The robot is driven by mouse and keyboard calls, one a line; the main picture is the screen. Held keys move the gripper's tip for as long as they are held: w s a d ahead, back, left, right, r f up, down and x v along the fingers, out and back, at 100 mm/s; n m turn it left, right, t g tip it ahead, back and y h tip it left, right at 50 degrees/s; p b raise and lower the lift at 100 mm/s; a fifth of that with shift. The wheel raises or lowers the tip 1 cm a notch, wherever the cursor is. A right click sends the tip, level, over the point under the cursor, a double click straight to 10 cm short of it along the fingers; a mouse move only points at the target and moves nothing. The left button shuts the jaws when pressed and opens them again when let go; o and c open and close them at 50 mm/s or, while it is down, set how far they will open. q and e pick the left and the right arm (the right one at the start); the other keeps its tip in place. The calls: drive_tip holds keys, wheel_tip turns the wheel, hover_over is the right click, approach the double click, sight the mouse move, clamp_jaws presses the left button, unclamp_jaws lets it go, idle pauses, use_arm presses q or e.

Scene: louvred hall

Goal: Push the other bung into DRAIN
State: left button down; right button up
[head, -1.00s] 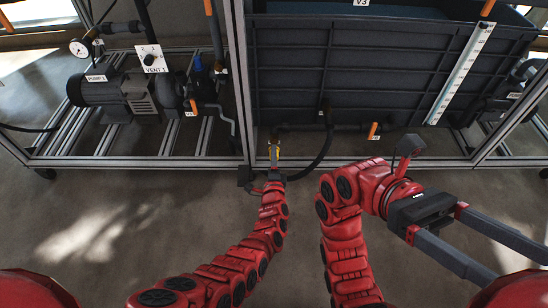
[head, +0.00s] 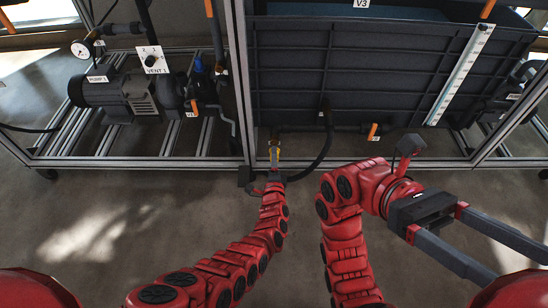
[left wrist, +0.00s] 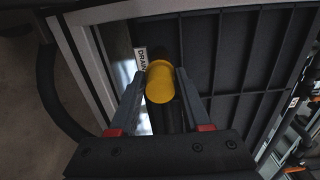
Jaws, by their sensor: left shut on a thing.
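My left gripper (head: 275,157) is low at the front of the dark tank's frame, shut on a yellow bung (left wrist: 160,84). In the left wrist view the bung's round end sits between the two fingertips. A white label reading DRAIN (left wrist: 141,58) shows just beyond it, partly covered by a finger. The drain opening is hidden behind the bung and fingers, so I cannot tell whether the bung touches it. My right gripper (head: 480,243) is open and empty over the floor at the right.
The dark ribbed tank (head: 290,75) stands in a metal frame, with a black hose (head: 324,150) curving down right of my left gripper. An orange-handled valve (head: 374,131) is further right. A pump (head: 110,92) stands at the left. The front floor is clear.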

use_arm(q)
drive_tip(key=shift+w, duration=0.15)
drive_tip(key=shift+w+b, duration=0.9)
drive_tip(key=shift+w, duration=0.45)
drive_tip(key=shift+c, duration=1.4)
unclamp_jaws()
